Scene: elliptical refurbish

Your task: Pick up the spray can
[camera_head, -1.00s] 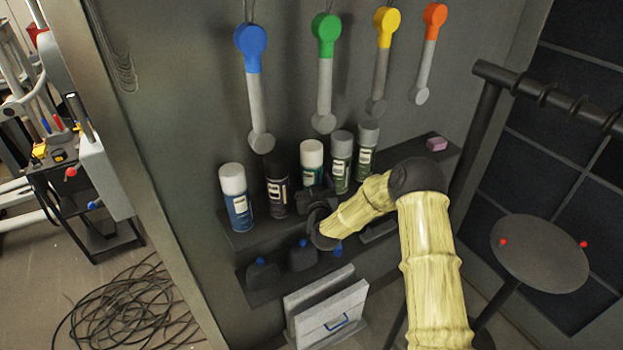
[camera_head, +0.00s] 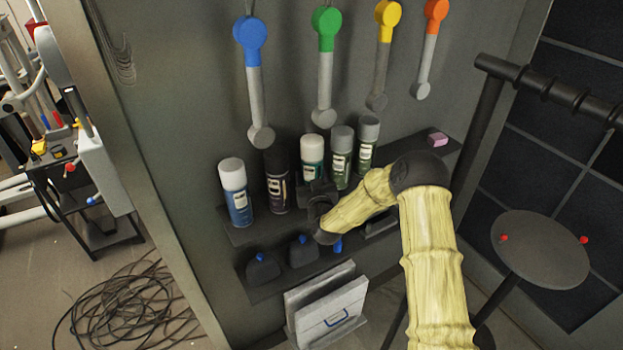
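Several spray cans stand upright in a row on a dark wall shelf (camera_head: 239,238). From the left they are a blue can with a white cap (camera_head: 235,192), a dark can with a black cap (camera_head: 277,182), a teal can with a white cap (camera_head: 312,157), and two green cans with grey caps (camera_head: 340,160) (camera_head: 366,145). My gripper (camera_head: 312,194) is at the shelf's front, just right of the dark can and in front of the lower part of the teal can. Its fingers are dark and small against the dark shelf, so their opening and any contact are unclear.
Colored hanging tools (camera_head: 255,85) hang above the cans. A pink block (camera_head: 437,139) lies at the shelf's right end. A lower shelf holds dark bottles (camera_head: 262,268). White cases (camera_head: 330,312) stand below.

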